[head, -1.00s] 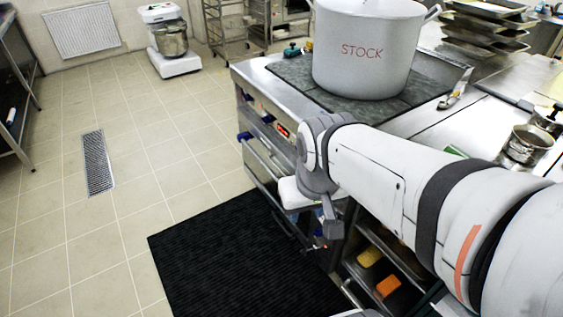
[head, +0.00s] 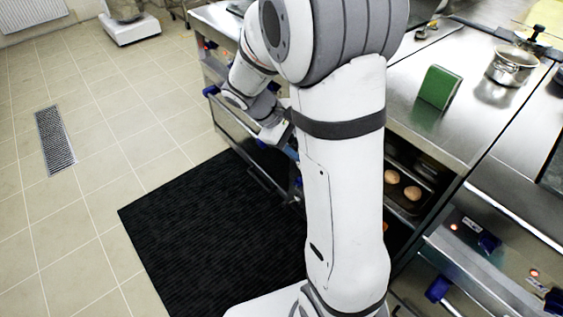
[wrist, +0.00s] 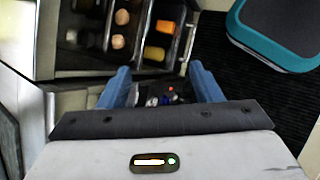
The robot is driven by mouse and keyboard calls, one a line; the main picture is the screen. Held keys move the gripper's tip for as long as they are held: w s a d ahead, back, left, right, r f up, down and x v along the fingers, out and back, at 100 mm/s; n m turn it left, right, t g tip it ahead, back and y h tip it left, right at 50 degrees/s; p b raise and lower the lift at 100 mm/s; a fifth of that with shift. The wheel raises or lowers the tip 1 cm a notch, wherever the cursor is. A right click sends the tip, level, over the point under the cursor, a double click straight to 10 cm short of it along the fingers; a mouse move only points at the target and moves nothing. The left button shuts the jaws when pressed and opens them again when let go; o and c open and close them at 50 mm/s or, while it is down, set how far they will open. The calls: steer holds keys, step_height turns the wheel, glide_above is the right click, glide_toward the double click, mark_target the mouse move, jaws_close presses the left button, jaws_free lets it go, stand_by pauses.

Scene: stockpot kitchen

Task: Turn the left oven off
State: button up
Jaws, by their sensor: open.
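My gripper (wrist: 160,66) is open in the wrist view, with its two blue fingers apart and nothing held. My arm hides most of that front, and the gripper's fingers are not clear there.
A right oven panel (head: 470,228) has knobs and red lights. A green block (head: 439,87) and a pot (head: 511,66) stand on the counter. A black mat (head: 210,235) covers clear floor.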

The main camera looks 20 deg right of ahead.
steer(key=w+d+f+n+t+h+b, duration=0.1)
steer(key=w+f+n+t+h+b, duration=0.35)
steer(key=f, duration=1.25)
steer(key=w+f+n+t+h+b, duration=0.15)
steer(key=w+f+n+b, duration=0.55)
steer(key=f, duration=0.9)
steer(key=w+d+f+n+t+h+b, duration=0.1)
steer(key=w+f+n+t+h+b, duration=0.45)
steer(key=f, duration=1.15)
steer(key=shift+w+d+r+m+g+y+b, duration=0.1)
steer(key=shift+w+d+m+g+y+b, duration=0.2)
steer(key=shift+w+d+g+b, duration=0.65)
steer(key=shift+w+d+m+y+b, duration=0.15)
steer(key=shift+w+d+y, duration=0.4)
steer(key=shift+d, duration=0.85)
steer(key=shift+w+d+r+m+g+y+b, duration=0.1)
steer(key=shift+w+d+m+g+b, duration=0.3)
steer(key=shift+w+d, duration=0.7)
steer(key=shift+s, duration=0.15)
steer(key=shift+c, duration=0.3)
